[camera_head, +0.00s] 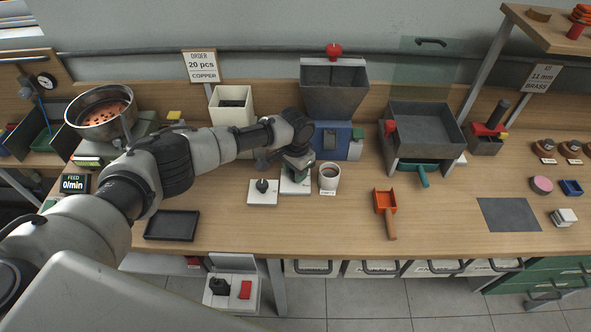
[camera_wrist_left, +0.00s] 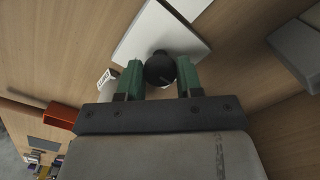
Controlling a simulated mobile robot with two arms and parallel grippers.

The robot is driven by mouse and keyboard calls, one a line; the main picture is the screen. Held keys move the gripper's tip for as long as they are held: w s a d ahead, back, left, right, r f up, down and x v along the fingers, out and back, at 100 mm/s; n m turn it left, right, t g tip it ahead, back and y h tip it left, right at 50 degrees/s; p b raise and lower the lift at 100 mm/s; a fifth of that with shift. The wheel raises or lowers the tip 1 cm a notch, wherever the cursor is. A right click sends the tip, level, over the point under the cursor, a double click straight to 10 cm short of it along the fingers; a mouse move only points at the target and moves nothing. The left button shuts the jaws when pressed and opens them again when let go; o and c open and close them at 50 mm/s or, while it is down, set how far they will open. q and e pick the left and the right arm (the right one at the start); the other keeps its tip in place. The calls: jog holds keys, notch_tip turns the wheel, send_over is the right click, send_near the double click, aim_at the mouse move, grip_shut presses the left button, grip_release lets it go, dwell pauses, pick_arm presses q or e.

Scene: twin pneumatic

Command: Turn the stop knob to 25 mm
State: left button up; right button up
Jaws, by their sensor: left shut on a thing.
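My left gripper (camera_head: 298,172) reaches down over a white plate (camera_head: 296,188) in front of the blue machine. In the left wrist view its green fingertips (camera_wrist_left: 160,80) are shut on a round black knob (camera_wrist_left: 160,68), one on each side. The knob sits on a white plate (camera_wrist_left: 142,40). In the head view the gripper hides this knob. A second white plate with a small black knob (camera_head: 262,185) stands just to the left, apart from the gripper. I can read no millimetre scale or pointer on the held knob. My right gripper is not in view.
A white cup (camera_head: 329,177) with dark contents stands close to the right of the gripper. A grey hopper (camera_head: 334,90) on a blue body (camera_head: 326,148) rises behind. An orange scoop (camera_head: 386,203) lies to the right. A black tray (camera_head: 172,226) lies at the front left.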

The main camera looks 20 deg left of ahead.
pick_arm(q)
jog(key=shift+m, duration=0.3)
jog(key=m+b, duration=0.1)
jog(key=m, duration=0.3)
jog(key=shift+m, duration=0.3)
jog(key=m, duration=0.6)
jog(key=shift+w+r+b, duration=0.1)
jog(key=shift+b, duration=0.2)
jog(key=shift+m, duration=0.3)
jog(key=o, duration=0.9)
notch_tip(320, 180, up, 11)
jog(key=shift+f+b, duration=0.1)
jog(key=shift+b, duration=0.7)
jog(key=shift+f, duration=0.1)
